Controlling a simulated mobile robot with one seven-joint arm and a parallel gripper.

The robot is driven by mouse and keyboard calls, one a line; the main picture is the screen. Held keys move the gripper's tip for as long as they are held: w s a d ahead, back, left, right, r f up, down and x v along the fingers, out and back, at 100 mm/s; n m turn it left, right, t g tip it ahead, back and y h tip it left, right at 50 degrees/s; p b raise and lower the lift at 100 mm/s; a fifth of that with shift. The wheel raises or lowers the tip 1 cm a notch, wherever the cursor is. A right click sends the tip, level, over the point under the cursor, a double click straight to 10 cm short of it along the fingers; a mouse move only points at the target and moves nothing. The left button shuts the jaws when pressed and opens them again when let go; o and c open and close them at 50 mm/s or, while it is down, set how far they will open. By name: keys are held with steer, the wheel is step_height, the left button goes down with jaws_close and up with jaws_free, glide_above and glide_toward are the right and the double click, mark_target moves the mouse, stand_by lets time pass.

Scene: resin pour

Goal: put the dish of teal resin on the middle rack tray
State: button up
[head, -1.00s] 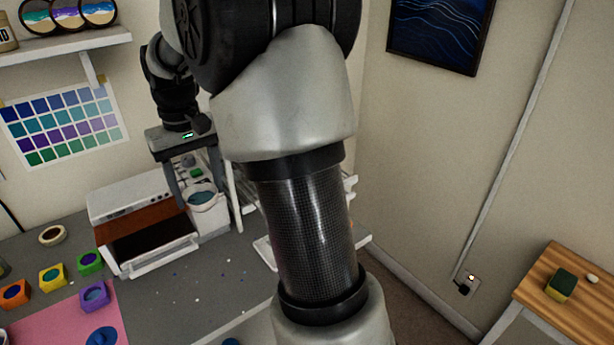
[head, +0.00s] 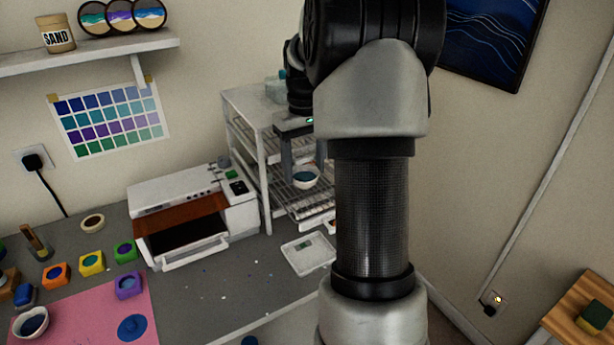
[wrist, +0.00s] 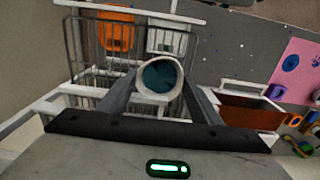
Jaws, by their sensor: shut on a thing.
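The dish of teal resin (head: 306,178) is a white cup with teal inside. My gripper (head: 305,164) is shut on it, one finger on each side, and the dish looks upright. In the wrist view the dish (wrist: 160,77) sits between the fingertips, its teal resin showing. The white rack (head: 266,185) has several wire levels. In the head view the dish overlaps the middle rack tray (head: 284,176); I cannot tell whether it touches it. My arm hides the rack's right side.
A white machine with a brown lid (head: 180,216) stands left of the rack. A small white scale (head: 300,262) lies in front of it. Bottles (head: 275,90) stand on the rack's top. Coloured cups and a pink mat (head: 85,318) are at the left.

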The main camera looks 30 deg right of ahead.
mark_target(307, 178)
steer(key=shift+d+f, duration=0.2)
steer(key=shift+f, duration=0.7)
steer(key=shift+d+f, duration=0.15)
steer(key=shift+f, duration=0.7)
steer(key=shift+f, duration=0.1)
steer(key=o, duration=1.1)
step_height(307, 178, up, 12)
steer(key=shift+r+p, duration=0.1)
steer(key=shift+p, duration=0.25)
